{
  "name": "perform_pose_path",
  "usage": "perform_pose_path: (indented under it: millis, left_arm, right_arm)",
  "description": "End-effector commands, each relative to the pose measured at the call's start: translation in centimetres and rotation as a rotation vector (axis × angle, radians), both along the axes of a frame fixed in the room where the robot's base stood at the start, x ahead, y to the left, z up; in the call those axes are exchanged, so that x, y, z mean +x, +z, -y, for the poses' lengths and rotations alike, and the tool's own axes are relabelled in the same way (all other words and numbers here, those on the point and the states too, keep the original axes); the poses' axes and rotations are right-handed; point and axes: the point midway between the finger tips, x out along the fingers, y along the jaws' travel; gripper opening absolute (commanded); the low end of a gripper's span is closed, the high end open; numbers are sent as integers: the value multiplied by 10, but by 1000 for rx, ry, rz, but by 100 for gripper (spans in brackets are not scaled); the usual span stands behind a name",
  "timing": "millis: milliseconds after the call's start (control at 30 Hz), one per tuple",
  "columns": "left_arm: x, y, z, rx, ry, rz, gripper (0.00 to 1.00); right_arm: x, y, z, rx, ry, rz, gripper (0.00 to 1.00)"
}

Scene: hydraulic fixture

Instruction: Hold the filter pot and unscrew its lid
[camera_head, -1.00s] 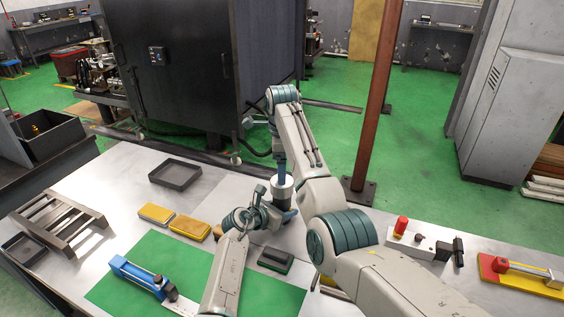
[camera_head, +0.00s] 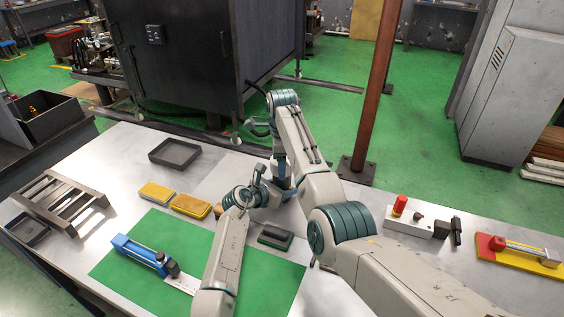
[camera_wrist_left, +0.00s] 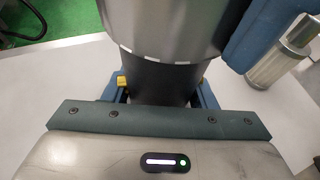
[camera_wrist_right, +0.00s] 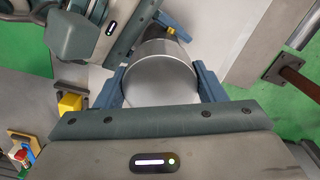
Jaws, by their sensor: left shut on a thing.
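The filter pot has a dark body (camera_wrist_left: 160,80) and a wide silver lid (camera_wrist_left: 170,25) on top. My left gripper (camera_wrist_left: 162,92) is shut around the dark body, below the lid, in the left wrist view. In the right wrist view the round lid (camera_wrist_right: 160,75) lies between the fingers of my right gripper (camera_wrist_right: 160,88), which comes from above. Its fingers stand open close to either side of the lid; any contact is unclear. In the head view the arms hide most of the pot.
A silver mesh cartridge (camera_wrist_left: 280,60) stands beside the pot. On the table are a grey tray (camera_head: 175,145), yellow blocks (camera_head: 190,206), a green mat (camera_head: 115,280), a blue tool (camera_head: 140,252), a dark block (camera_head: 275,237) and a metal rack (camera_head: 60,200). A red-knobbed block (camera_head: 410,220) stands right.

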Motion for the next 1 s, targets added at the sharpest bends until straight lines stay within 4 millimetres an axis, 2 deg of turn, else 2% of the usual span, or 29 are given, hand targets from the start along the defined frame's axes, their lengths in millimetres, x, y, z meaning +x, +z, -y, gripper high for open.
perform_pose_path:
  millis: [33, 67, 267, 1000]
  left_arm:
    - [0, 1, 0, -1, 0, 1, 0]
    - [0, 1, 0, -1, 0, 1, 0]
    - [0, 1, 0, -1, 0, 1, 0]
    - [0, 1, 0, -1, 0, 1, 0]
  right_arm:
    - [0, 0, 0, 0, 0, 0, 40]
    - [0, 0, 0, 0, 0, 0, 36]
    - [0, 0, 0, 0, 96, 0, 36]
    - [1, 1, 1, 2, 1471, -1, 35]
